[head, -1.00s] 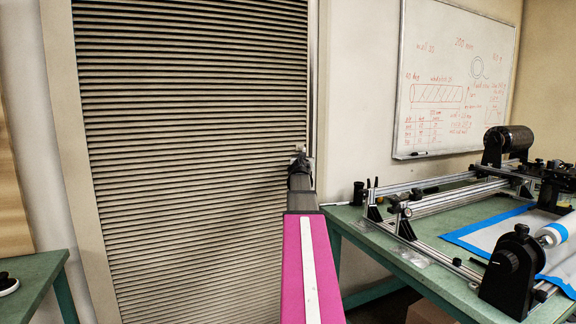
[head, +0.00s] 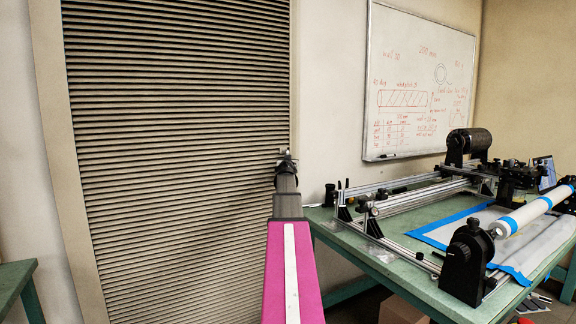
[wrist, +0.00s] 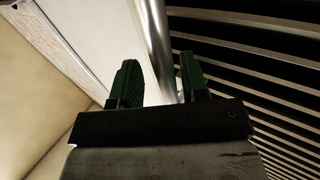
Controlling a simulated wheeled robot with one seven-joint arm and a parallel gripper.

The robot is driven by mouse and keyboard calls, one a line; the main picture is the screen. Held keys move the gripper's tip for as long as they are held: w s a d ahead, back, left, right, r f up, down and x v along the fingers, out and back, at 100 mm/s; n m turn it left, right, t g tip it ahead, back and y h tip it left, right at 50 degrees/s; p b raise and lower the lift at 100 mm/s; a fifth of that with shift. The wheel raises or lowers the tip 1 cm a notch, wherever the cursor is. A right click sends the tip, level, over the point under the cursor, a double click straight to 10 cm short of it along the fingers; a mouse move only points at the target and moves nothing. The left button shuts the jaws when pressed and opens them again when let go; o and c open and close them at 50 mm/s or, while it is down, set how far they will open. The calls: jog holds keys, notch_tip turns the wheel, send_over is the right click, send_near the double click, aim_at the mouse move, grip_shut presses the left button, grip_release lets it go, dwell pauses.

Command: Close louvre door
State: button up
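The louvre door (head: 180,150), with dark horizontal slats in a cream frame (head: 52,150), fills the left half of the head view. Its right edge looks close to the frame there; I cannot tell whether it is fully shut. My gripper (head: 287,157) is at the door's right edge, about mid-height in the picture, with my magenta arm behind it. In the wrist view my gripper (wrist: 158,82) has its two dark green fingers apart. A shiny metal bar (wrist: 152,40) runs beyond and between them, nearer the right finger. The slats (wrist: 250,60) are to the right. Contact with the bar cannot be told.
A green workbench (head: 390,255) with metal rails, black mounts and a white roller (head: 525,215) stands at the right. A whiteboard (head: 418,80) hangs on the wall behind it. Another green table (head: 15,280) is at the lower left.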

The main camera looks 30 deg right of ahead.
jog(key=shift+a, duration=0.1)
jog(key=v, duration=1)
jog(key=shift+s+a, duration=0.2)
jog(key=shift+s, duration=0.05)
jog(key=a+f+n+g+y, duration=0.1)
jog(key=a+f+g+y, duration=0.2)
jog(key=a+f, duration=0.95)
jog(key=a+f+n+g+y, duration=0.1)
jog(key=a+f+g+y, duration=0.2)
jog(key=a+f, duration=0.9)
jog(key=s+a+f+n+g+y, duration=0.5)
jog(key=s+a+f+g, duration=0.3)
jog(key=s+a+f, duration=1.1)
jog(key=a+f, duration=0.3)
jog(key=f, duration=0.1)
jog(key=shift+s+f+n, duration=0.3)
jog(key=shift+s+f, duration=0.05)
jog(key=shift+s, duration=0.05)
jog(key=shift+a, duration=0.1)
